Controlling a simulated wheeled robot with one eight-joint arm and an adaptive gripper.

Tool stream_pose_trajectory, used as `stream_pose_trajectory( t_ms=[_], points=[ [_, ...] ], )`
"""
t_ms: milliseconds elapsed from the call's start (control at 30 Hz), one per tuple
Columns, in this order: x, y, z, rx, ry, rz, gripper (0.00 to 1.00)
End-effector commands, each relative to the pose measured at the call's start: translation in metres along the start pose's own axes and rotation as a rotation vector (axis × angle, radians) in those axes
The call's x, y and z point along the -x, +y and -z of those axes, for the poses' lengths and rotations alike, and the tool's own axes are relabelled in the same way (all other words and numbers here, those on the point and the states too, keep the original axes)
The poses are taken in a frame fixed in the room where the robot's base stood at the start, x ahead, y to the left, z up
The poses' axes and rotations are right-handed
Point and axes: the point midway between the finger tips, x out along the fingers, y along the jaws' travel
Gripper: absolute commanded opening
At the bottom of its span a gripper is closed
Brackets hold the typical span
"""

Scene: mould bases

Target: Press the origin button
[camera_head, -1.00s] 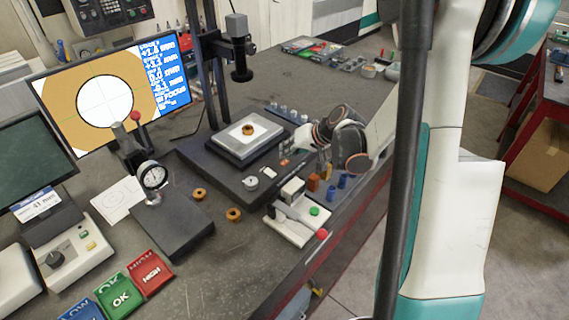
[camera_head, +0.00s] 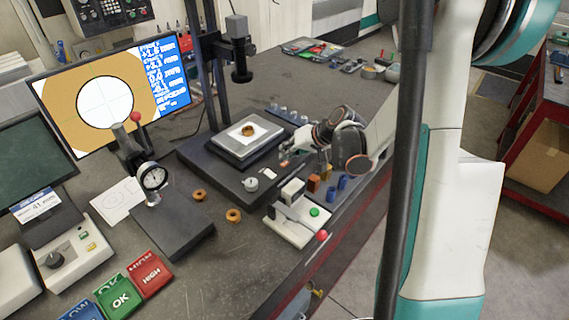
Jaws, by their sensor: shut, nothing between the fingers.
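My gripper (camera_head: 288,157) is low over the right front edge of the dark base (camera_head: 210,161) of the optical measuring stand. Its fingers are shut and empty, and point down and left. A small pale label or panel (camera_head: 269,170) with a reddish mark lies on the base just left of the fingertips. The small orange buttons beside it are now mostly hidden by the gripper. I cannot read which is the origin button, nor tell if the fingertips touch one. A round dial knob (camera_head: 251,184) is on the base's front corner.
A brass ring (camera_head: 249,130) sits on the stage under the camera head (camera_head: 240,62). A monitor (camera_head: 105,100) shows a circle and readings. A white fixture (camera_head: 298,221), blue and orange parts, two loose rings and a dial gauge (camera_head: 153,178) stand nearby.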

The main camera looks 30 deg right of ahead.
Motion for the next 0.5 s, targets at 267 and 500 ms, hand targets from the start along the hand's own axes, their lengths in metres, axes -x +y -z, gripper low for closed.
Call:
stream_pose_trajectory(
  t_ms=[267, 500],
  points=[
    [-0.0048, 0.0035, -0.0036, 0.000, 0.000, 0.000, 0.00],
    [-0.0057, 0.0042, -0.0043, 0.000, 0.000, 0.000, 0.00]
  ],
)
